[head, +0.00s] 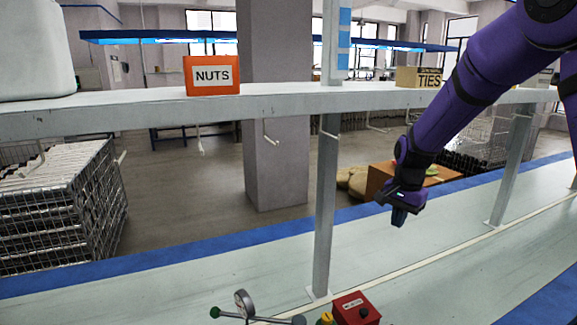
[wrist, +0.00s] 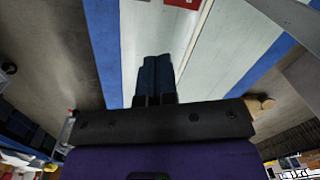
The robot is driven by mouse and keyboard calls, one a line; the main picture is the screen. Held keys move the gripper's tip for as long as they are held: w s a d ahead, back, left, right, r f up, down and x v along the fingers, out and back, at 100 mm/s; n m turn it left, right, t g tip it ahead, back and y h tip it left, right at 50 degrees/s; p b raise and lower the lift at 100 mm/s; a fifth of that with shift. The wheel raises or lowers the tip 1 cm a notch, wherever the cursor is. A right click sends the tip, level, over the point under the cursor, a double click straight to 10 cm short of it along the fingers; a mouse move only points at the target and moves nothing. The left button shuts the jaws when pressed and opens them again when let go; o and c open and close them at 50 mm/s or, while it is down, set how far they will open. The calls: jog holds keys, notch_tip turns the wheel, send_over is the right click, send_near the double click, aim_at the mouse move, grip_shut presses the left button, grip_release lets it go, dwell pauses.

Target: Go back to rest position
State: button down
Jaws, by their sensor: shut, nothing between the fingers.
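My gripper (head: 399,217) hangs from my purple arm at the right of the head view, above the pale bench top and pointing down. Its fingers are together with nothing between them, and they also show dark blue in the wrist view (wrist: 156,62). It is apart from the bench and from the things on it. The lower parts of both are cut off by the frame.
A pale shelf (head: 290,101) crosses the head view on grey posts (head: 326,200). It carries an orange NUTS bin (head: 212,75), a TIES box (head: 418,77) and a white container (head: 35,50). The bench top (head: 180,275) is bare around my gripper. Wire crates (head: 60,205) stand behind at left.

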jog(key=s+d+r+n+t, duration=0.1)
jog(key=s+r+n+t, duration=0.15)
jog(key=s+r, duration=0.8)
jog(key=s+d+r+n+t, duration=0.1)
jog(key=s+r+n, duration=0.45)
jog(key=s, duration=0.75)
jog(key=s+r+n+t, duration=0.1)
jog(key=s+r, duration=0.1)
jog(key=s, duration=0.7)
jog(key=shift+s+d+h, duration=0.2)
jog(key=shift+s+h, duration=0.05)
jog(key=shift+h, duration=0.05)
jog(key=c, duration=1.8)
grip_release()
jog(key=shift+t, duration=0.25)
jog(key=shift+c, duration=0.2)
